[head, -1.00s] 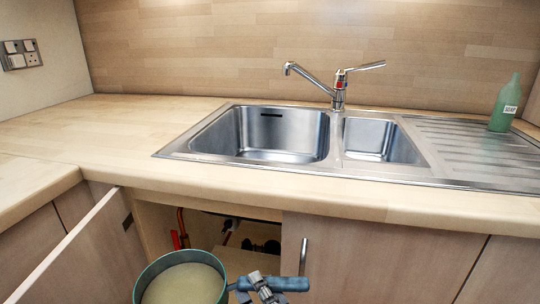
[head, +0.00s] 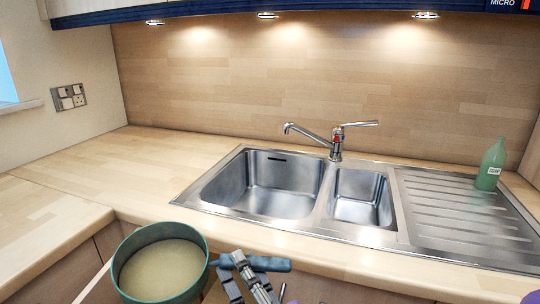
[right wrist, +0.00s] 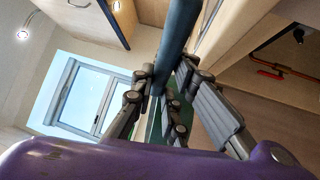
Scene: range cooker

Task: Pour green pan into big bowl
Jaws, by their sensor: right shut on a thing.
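The green pan (head: 160,262) is at the bottom of the head view, roughly level and full of a pale yellowish content. My right gripper (head: 245,270) is shut on its blue-green handle (head: 268,264). The pan is in the air in front of the counter's front edge. In the right wrist view the fingers (right wrist: 158,88) close around the handle (right wrist: 180,30). My left gripper is not in view. I see no big bowl in these frames.
A wooden counter (head: 95,170) holds a steel double sink (head: 270,185) with a tap (head: 336,140). A green bottle (head: 490,165) stands by the drainer (head: 460,205) at right. The counter left of the sink is clear.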

